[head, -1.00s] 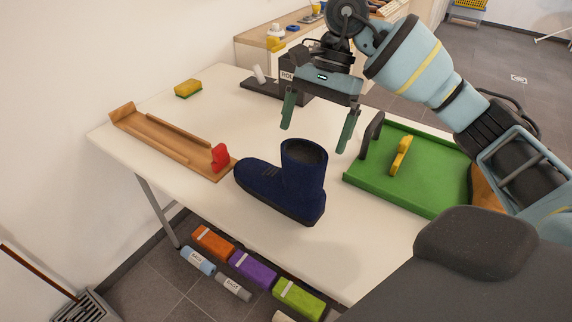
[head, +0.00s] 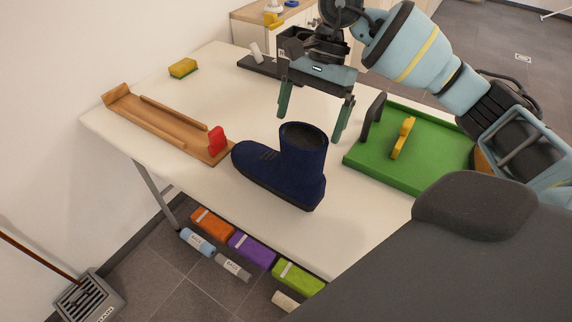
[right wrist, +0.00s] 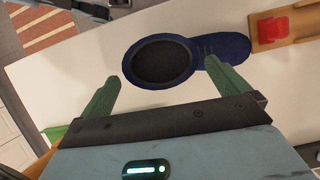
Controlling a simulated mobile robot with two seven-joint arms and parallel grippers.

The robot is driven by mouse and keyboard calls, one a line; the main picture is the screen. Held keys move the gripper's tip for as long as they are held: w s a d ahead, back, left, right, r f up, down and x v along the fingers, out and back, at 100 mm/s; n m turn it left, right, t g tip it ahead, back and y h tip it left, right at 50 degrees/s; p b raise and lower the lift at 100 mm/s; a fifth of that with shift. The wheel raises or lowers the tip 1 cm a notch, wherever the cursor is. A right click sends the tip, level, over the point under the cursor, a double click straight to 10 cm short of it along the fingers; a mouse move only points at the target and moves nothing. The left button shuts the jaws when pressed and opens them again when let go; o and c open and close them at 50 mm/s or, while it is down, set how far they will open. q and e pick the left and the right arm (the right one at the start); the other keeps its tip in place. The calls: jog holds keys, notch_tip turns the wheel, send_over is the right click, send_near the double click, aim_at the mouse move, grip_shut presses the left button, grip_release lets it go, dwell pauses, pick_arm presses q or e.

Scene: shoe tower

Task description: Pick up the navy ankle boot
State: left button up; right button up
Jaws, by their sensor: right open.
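The navy ankle boot (head: 300,165) stands upright on the white table, its toe pointing left and its round opening facing up. My right gripper (head: 309,128) is open and empty, its two green fingers pointing down above and just behind the boot's shaft. In the right wrist view the boot (right wrist: 222,48) lies beyond the fingertips, its dark opening in front of the gap between the fingers (right wrist: 165,88). The fingers do not touch the boot. My left gripper does not show.
A green tray (head: 425,176) with a yellow piece (head: 403,138) and a dark upright piece stands right of the boot. A wooden rack (head: 160,122) with a red block (head: 217,140) lies to the left. A sponge (head: 183,68) is at the back left. Bare table (head: 230,90) lies between.

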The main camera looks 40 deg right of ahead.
aim_at(304, 133)
jog(key=shift+x, duration=2.15)
jog(key=shift+a, duration=0.1)
jog(key=shift+r, duration=0.1)
jog(key=c, duration=1.5)
